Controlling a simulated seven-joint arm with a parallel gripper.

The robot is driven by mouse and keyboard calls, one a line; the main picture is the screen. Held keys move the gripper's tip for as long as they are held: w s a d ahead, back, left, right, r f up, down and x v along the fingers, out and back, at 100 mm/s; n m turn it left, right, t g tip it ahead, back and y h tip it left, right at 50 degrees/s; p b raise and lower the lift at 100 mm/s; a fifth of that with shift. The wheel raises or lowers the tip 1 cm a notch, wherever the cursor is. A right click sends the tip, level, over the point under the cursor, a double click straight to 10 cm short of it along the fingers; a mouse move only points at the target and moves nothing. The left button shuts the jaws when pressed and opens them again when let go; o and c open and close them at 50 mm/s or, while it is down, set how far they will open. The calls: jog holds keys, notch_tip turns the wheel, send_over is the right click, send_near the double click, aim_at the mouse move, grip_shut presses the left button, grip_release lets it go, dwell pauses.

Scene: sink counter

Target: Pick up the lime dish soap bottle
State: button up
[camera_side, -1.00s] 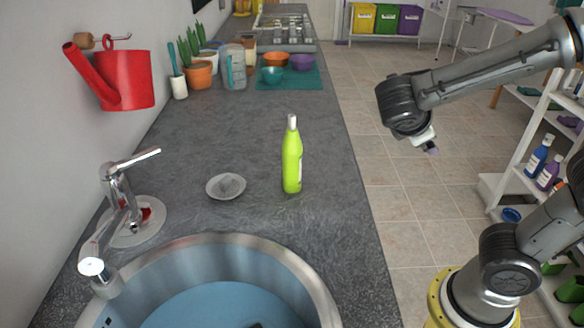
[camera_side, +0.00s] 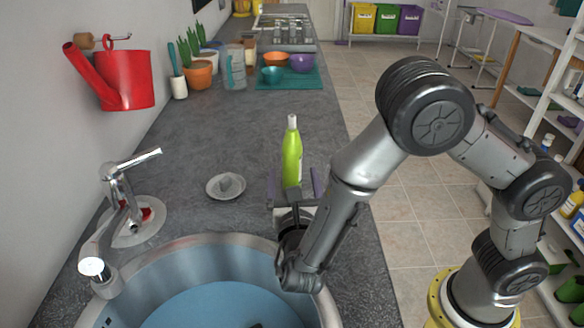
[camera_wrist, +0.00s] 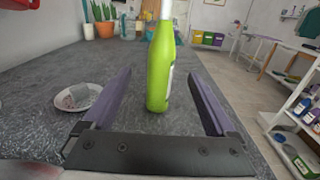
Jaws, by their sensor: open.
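The lime dish soap bottle (camera_side: 292,156) stands upright on the grey counter, with a white cap. My gripper (camera_side: 295,185) is low over the counter on the near side of the bottle, its two purple fingers spread wide. In the side view the bottle's base is partly hidden by my gripper. In the wrist view the bottle (camera_wrist: 160,75) stands upright between and just beyond the open fingers (camera_wrist: 158,98), apart from both. The gripper is empty.
A small grey dish (camera_side: 226,186) lies left of the bottle. The sink (camera_side: 215,290) is in front, with a chrome faucet (camera_side: 120,205) at left. Bowls on a teal mat (camera_side: 288,83) and potted plants stand farther back. The counter behind the bottle is clear.

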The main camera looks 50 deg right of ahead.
aim_at(292, 152)
jog(key=x, duration=0.9)
jog(key=shift+d+f, duration=0.2)
jog(key=shift+d, duration=0.05)
jog(key=shift+r, duration=0.1)
grip_shut()
